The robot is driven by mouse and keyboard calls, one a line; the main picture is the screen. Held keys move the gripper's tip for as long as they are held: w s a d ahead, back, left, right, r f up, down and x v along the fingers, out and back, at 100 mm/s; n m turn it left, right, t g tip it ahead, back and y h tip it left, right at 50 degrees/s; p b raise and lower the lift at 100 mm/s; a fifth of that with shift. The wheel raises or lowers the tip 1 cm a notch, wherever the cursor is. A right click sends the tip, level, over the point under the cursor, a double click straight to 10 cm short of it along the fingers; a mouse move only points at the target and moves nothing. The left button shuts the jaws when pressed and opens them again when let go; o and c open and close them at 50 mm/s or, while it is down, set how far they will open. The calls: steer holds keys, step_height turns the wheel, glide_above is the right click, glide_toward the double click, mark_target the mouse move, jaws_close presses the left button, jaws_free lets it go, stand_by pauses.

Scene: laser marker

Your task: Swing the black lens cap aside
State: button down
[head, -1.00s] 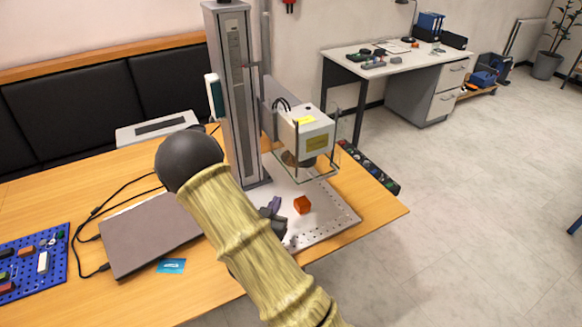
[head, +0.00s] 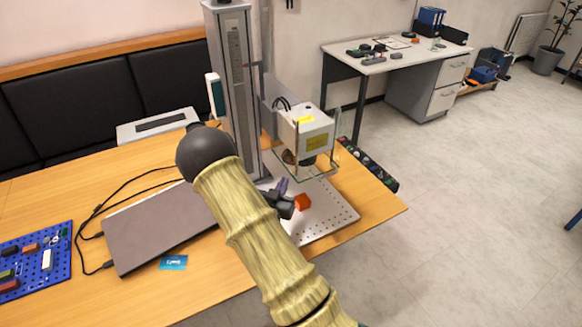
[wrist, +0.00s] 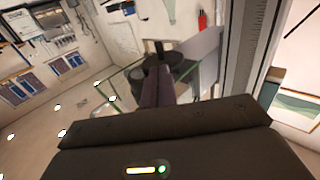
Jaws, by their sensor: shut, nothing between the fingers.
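The white laser head (head: 306,132) hangs from its column, with a clear guard around its underside. Dark round parts show beneath the head (head: 308,160); I cannot tell there which is the lens cap. In the wrist view, a black round piece, apparently the lens cap (wrist: 183,72), sits inside the green-edged guard just beyond my fingers. My gripper (head: 283,184) is shut and empty, pointing up below the laser head. Its dark purple fingers also show in the wrist view (wrist: 157,82). Whether they touch the cap cannot be told.
An orange block (head: 302,202) lies on the perforated plate (head: 333,217) close by my gripper. The grey column (head: 235,85) stands left of the laser head. The clear guard (head: 322,176) closely surrounds the space under the head. A closed laptop (head: 160,228) lies at left.

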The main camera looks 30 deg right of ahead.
steer(key=p+x, duration=0.2)
steer(key=x, duration=0.5)
steer(key=shift+w, duration=0.15)
steer(key=shift+w+a+b, duration=0.2)
steer(key=shift+w+b, duration=0.15)
steer(key=shift+w, duration=0.05)
